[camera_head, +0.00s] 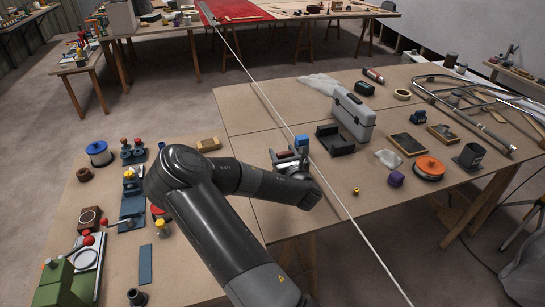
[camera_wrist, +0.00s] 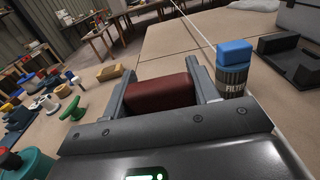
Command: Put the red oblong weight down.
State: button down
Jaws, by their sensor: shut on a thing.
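The red oblong weight (camera_wrist: 160,93) sits crosswise between the two fingers of my gripper (camera_wrist: 161,84) in the wrist view, with a finger against each end. In the head view my gripper (camera_head: 289,162) is over the near left part of the large right-hand table (camera_head: 262,125), and only a little of the red weight (camera_head: 285,155) shows. The gap under the weight is hidden, so I cannot tell whether it touches the tabletop. A blue-topped filter canister (camera_wrist: 233,65) stands close to the right finger; its blue cap (camera_head: 302,140) also shows in the head view.
A black tray (camera_head: 334,139) and grey toolbox (camera_head: 353,116) stand to the right. A white line (camera_head: 270,107) runs across the table. Bare tabletop lies left and beyond my gripper. The left table (camera_head: 180,262) holds a blue spool (camera_head: 99,153) and several tools.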

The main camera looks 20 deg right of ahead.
jog(key=w+d, duration=0.2)
jog(key=w, duration=1.8)
jog(key=f, duration=1)
jog(key=shift+w, duration=0.3)
jog(key=shift+f, duration=0.1)
jog(key=c, duration=0.5)
grip_release()
jog(key=shift+f, duration=0.15)
jog(key=s, duration=1.2)
